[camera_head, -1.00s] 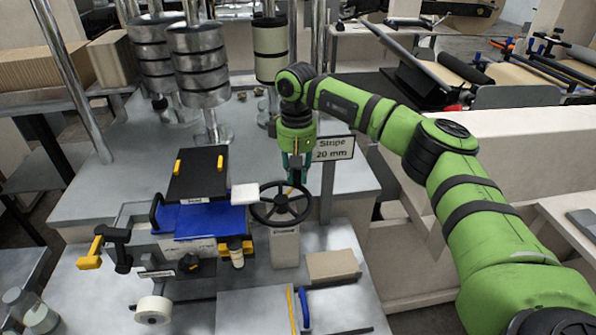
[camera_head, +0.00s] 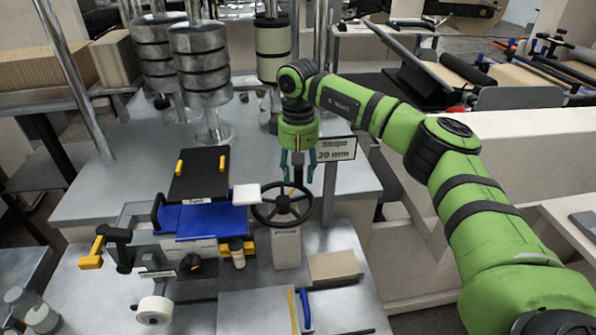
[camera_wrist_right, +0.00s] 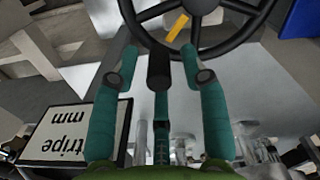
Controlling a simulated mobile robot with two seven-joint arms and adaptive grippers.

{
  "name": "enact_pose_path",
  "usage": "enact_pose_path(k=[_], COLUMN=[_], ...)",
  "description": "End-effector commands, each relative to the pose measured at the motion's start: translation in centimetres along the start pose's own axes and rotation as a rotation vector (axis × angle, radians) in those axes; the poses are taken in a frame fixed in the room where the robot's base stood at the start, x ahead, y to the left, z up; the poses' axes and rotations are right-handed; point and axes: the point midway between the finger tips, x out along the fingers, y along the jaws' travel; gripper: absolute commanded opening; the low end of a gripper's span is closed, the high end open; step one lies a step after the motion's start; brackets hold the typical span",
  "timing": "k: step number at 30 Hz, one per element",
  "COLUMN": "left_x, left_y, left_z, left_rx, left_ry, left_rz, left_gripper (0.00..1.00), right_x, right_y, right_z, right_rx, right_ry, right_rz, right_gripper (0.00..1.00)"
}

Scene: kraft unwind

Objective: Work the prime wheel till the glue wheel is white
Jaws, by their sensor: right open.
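The prime wheel (camera_head: 269,215), a black spoked handwheel on a pale labelled post (camera_head: 286,250), stands right of the blue-topped unit. It also shows at the top of the right wrist view (camera_wrist_right: 240,40), with a yellow mark on it. My right gripper (camera_head: 298,180) is open at the wheel's far rim. In the right wrist view its teal fingers (camera_wrist_right: 160,65) are spread on either side of a black knob (camera_wrist_right: 158,70), with gaps on both sides. I cannot tell for sure which part is the glue wheel. My left gripper is not in view.
A "Stripe 20 mm" sign (camera_head: 336,148) stands close right of the gripper. The blue-topped unit (camera_head: 212,220) and a white block (camera_head: 246,194) are left of the wheel. A cardboard-coloured block (camera_head: 334,267) lies in front. Metal rollers (camera_head: 200,60) stand behind.

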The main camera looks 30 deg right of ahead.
Motion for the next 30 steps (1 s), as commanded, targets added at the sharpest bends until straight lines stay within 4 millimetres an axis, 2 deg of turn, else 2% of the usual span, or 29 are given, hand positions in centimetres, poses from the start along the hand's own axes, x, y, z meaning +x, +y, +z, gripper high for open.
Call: enact_pose_path(k=[9,15,21,30], left_x=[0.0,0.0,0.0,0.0], left_y=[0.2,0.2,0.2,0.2], left_z=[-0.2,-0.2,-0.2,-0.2], left_rx=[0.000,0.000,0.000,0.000], left_ry=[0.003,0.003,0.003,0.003], left_rz=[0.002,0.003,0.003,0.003], left_gripper=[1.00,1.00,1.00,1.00], right_x=[-6.6,-9.9,-11.2,-11.3], right_y=[-0.1,-0.1,0.0,0.0], right_z=[-0.1,-0.1,-0.1,-0.1], right_rx=[0.000,-0.001,0.000,-0.001], right_ry=[0.007,0.005,0.003,0.003], right_rz=[-0.001,-0.001,-0.001,-0.001], right_gripper=[0.45,0.45,0.45,0.45])
